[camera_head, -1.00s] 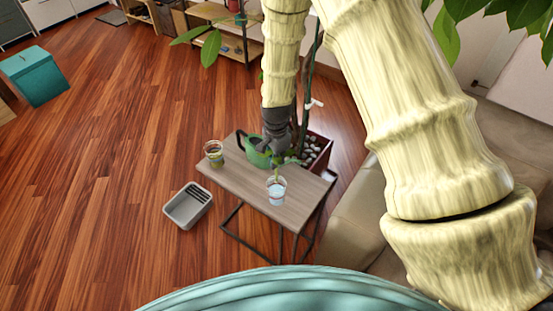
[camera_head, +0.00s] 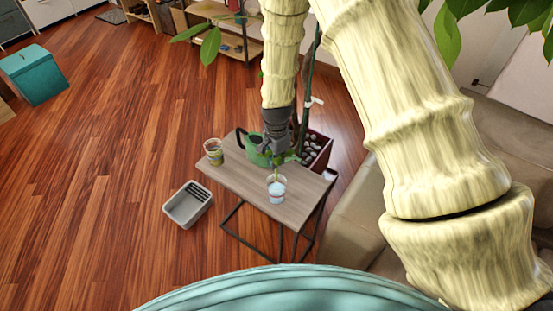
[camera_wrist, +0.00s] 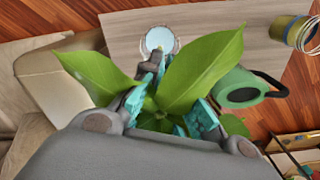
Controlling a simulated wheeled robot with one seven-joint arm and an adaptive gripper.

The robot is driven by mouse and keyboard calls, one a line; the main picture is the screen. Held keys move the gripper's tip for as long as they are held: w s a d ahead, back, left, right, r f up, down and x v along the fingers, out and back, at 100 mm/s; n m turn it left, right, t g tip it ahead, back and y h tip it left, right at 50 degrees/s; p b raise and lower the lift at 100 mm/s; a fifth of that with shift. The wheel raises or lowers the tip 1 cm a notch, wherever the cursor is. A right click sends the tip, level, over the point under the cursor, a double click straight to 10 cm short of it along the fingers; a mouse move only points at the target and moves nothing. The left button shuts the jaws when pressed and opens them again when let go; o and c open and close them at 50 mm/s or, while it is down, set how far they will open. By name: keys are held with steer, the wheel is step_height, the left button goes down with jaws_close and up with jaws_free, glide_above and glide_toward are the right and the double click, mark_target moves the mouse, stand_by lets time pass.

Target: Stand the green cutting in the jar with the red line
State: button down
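The green cutting (camera_wrist: 202,67) spreads two large leaves in the wrist view, its crown between the teal finger pads of my gripper (camera_wrist: 163,112). In the head view my gripper (camera_head: 277,152) is above the table, with the cutting's leaves (camera_head: 289,158) just below it. A clear jar of pale water (camera_head: 276,190) stands upright right under it; it also shows in the wrist view (camera_wrist: 159,40), beyond the leaves. I cannot make out its line for certain. The cutting's lower stem is hard to see, so I cannot tell whether it is inside the rim.
The wooden side table (camera_head: 235,180) also holds a green watering can (camera_head: 258,152) and a multicoloured jar (camera_head: 214,153) at its left. A grey bin (camera_head: 188,205) is on the floor. A planter with stones (camera_head: 316,150) stands behind, a sofa (camera_head: 350,215) at right.

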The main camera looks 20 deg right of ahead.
mark_target(277, 177)
steer(key=shift+f+b, duration=2.65)
steer(key=shift+f, duration=2.55)
steer(key=c, duration=1.2)
jaws_free()
steer(key=shift+o, duration=0.2)
steer(key=shift+r, duration=0.2)
step_height(277, 177, up, 9)
steer(key=p, duration=0.5)
steer(key=shift+f+p, duration=0.15)
steer(key=shift+p, duration=0.15)
step_height(277, 177, up, 12)
